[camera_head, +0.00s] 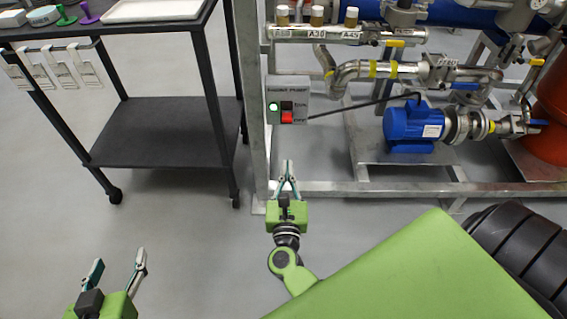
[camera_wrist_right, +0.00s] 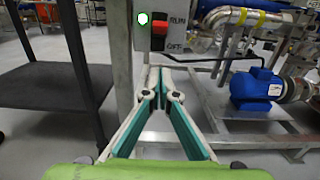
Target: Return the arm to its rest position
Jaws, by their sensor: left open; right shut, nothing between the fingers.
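My right gripper (camera_head: 287,177) is in the middle of the head view, in front of the steel frame post and below the pump switch box. Its fingers are shut and hold nothing. In the right wrist view the fingertips of the right gripper (camera_wrist_right: 158,80) meet just below the switch box (camera_wrist_right: 165,27), which is apart from them as far as I can tell. The switch box (camera_head: 287,103) shows a lit green lamp and a red switch. My left gripper (camera_head: 118,268) is open and empty at the lower left of the head view, above the bare floor.
A black trolley (camera_head: 165,130) on castors stands at the left, with tags hanging from its rail. The steel skid frame (camera_head: 400,188) carries pipes and a blue pump (camera_head: 412,122) at the right. A red-orange vessel (camera_head: 550,125) is at the right edge. The floor (camera_head: 180,220) is clear.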

